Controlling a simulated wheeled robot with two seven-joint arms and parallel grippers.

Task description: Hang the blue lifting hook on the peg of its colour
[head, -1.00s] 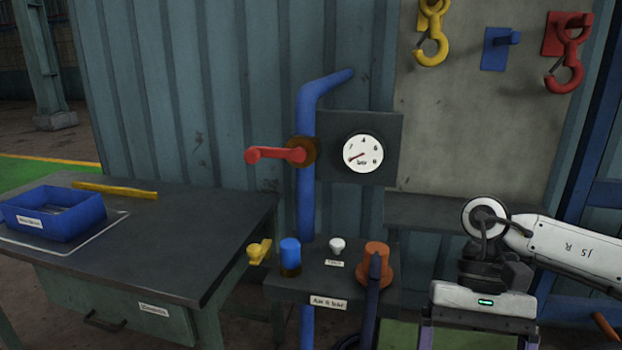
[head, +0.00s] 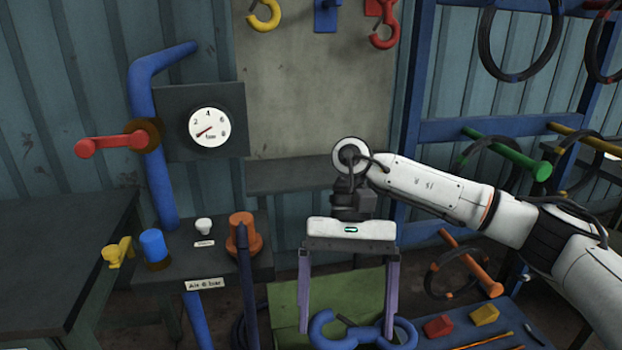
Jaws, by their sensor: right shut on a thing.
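The blue lifting hook (head: 323,333) is low in the head view, at the bottom edge, with its ring or bend partly cut off. My right gripper (head: 346,335) points down, its two purple-grey fingers on either side of the hook, shut on it. The blue peg (head: 327,15) on its blue plate is at the top edge of the wall board and holds nothing that I can see. It is well above and slightly left of my gripper. My left gripper is out of view.
A yellow hook (head: 265,14) and a red hook (head: 384,32) hang beside the blue peg. A shelf ledge (head: 290,172) runs below the board. A rack with green (head: 510,155) and orange (head: 472,264) bars stands right. A gauge (head: 209,127) and red-handled valve (head: 112,143) are left.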

